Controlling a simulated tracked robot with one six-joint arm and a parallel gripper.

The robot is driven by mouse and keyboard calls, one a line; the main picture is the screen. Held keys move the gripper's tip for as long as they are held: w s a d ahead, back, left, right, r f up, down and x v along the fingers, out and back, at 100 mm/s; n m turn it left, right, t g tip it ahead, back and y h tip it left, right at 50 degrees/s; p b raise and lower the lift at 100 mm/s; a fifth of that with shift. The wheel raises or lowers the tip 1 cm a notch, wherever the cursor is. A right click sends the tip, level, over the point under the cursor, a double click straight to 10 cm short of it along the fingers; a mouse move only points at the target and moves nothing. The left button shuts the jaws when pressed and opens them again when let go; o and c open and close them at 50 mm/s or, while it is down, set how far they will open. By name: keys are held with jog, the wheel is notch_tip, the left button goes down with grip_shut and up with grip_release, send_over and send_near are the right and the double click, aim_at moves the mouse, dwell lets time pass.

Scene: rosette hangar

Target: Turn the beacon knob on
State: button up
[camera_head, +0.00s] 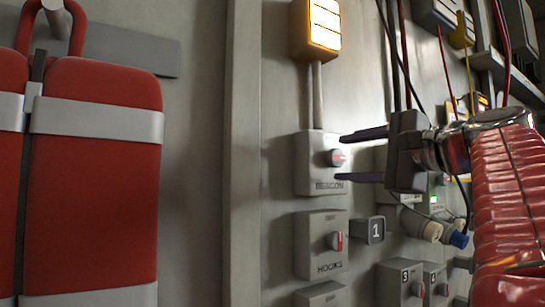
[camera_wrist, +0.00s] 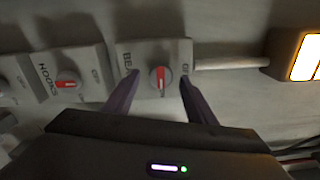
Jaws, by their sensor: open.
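The beacon switch box (camera_head: 308,172) is a grey panel labelled BEACON on the wall, with a round knob (camera_head: 335,158) bearing a red pointer. The pointer lies sideways in the head view. The knob also shows in the wrist view (camera_wrist: 160,82). The lamp (camera_head: 314,26) above the box is lit bright in its yellow housing, joined by a conduit. My gripper (camera_head: 343,157) is open, its two dark fingertips above and below the knob in the head view. In the wrist view the fingertips (camera_wrist: 158,85) flank the knob with gaps; contact is not visible.
The similar HOOKS box (camera_head: 318,259) sits below, its red pointer upright. Cables (camera_head: 391,50) hang near my gripper. A red padded pack (camera_head: 98,185) hangs at left.

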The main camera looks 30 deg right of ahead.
jog(key=s, duration=1.2)
jog(key=shift+d, duration=0.2)
jog(key=shift+f, duration=0.1)
dwell(0.3)
